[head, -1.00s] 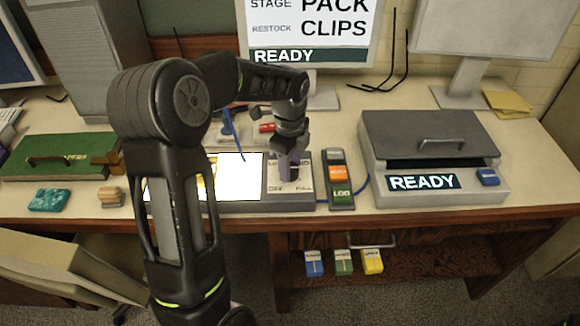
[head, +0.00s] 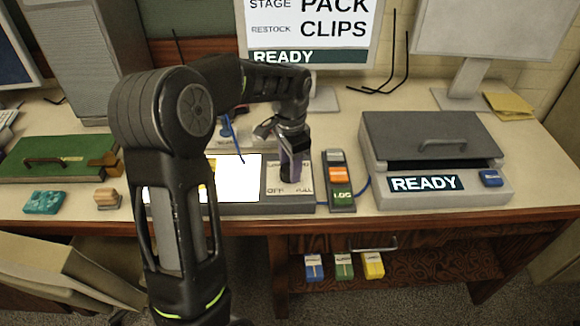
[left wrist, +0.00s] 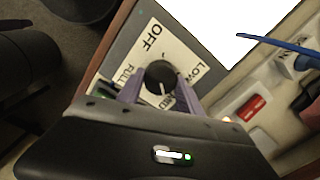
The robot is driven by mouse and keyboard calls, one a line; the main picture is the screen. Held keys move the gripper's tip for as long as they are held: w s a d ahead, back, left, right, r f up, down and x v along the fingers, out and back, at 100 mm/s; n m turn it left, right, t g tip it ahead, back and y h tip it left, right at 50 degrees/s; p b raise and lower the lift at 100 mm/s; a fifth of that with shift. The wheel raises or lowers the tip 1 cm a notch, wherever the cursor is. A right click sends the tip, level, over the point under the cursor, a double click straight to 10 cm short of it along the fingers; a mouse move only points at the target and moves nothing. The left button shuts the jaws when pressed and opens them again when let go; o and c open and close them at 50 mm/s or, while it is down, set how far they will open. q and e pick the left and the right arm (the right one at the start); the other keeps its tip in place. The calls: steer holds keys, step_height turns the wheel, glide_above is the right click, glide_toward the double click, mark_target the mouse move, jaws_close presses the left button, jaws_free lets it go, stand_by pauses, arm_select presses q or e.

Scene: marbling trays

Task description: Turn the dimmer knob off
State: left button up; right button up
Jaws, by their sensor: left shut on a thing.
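The dimmer knob (left wrist: 160,75) is a round black knob on a pale plate (left wrist: 150,55) marked OFF, LOW, MED and FULL. A white line on the knob faces the lower edge, towards the MED label. My left gripper (left wrist: 160,84) is shut on the knob, with one purple finger on each side. In the head view my left gripper (head: 291,176) points down at the plate, right of the lit white panel (head: 238,178), and hides the knob. My right gripper is in neither view.
A three-button strip (head: 340,182) stands just right of the plate. Further right is a grey lidded box (head: 430,140) marked READY. A green case (head: 60,155) lies at left.

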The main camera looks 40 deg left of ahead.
arm_select(q)
steer(key=n, duration=0.3)
steer(key=shift+w+n, duration=0.1)
steer(key=shift+n, duration=0.3)
steer(key=n, duration=0.4)
steer(key=shift+a+n, duration=0.1)
steer(key=shift+n, duration=0.2)
steer(key=n, duration=0.8)
steer(key=shift+a, duration=0.1)
steer(key=n, duration=0.4)
steer(key=shift+r+n, duration=0.1)
steer(key=shift+n, duration=0.2)
steer(key=n+p, duration=0.1)
steer(key=n, duration=0.2)
steer(key=shift+n, duration=0.4)
steer(key=n+p, duration=0.1)
steer(key=n, duration=0.2)
steer(key=shift+p, duration=0.3)
steer(key=shift+n+p, duration=0.7)
steer(key=shift+n, duration=1.3)
